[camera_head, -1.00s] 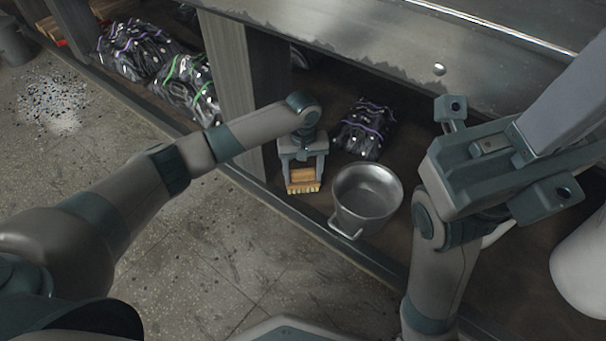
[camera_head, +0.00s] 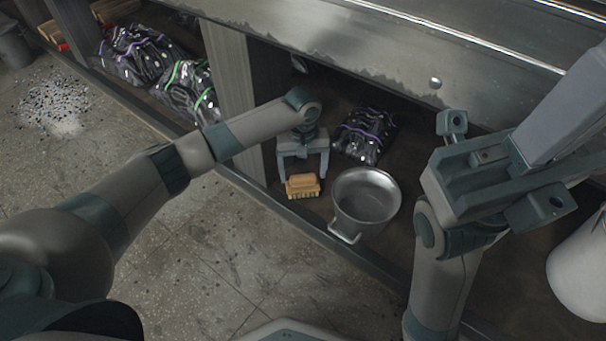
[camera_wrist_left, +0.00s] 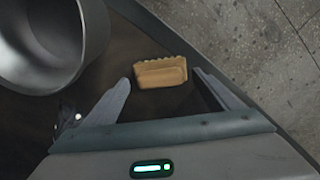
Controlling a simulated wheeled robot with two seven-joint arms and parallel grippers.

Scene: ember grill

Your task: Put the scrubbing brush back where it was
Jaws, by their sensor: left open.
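The scrubbing brush (camera_head: 302,185) is a tan wooden block with pale bristles. It lies on the shelf below the counter, just left of the metal pot. My left gripper (camera_head: 302,172) is open just above and behind the brush. In the left wrist view the brush (camera_wrist_left: 160,72) lies between and slightly beyond the two spread fingertips (camera_wrist_left: 163,79), with gaps on both sides. My right gripper (camera_head: 502,165) is raised at the right, its two fingers spread wide, and nothing shows between them.
The metal pot (camera_head: 367,200) stands close to the right of the brush; its wall also fills the upper left of the wrist view (camera_wrist_left: 88,40). A dark bag with purple bands (camera_head: 364,135) lies behind. A post (camera_head: 231,75) stands left. A white container (camera_head: 583,265) is at far right.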

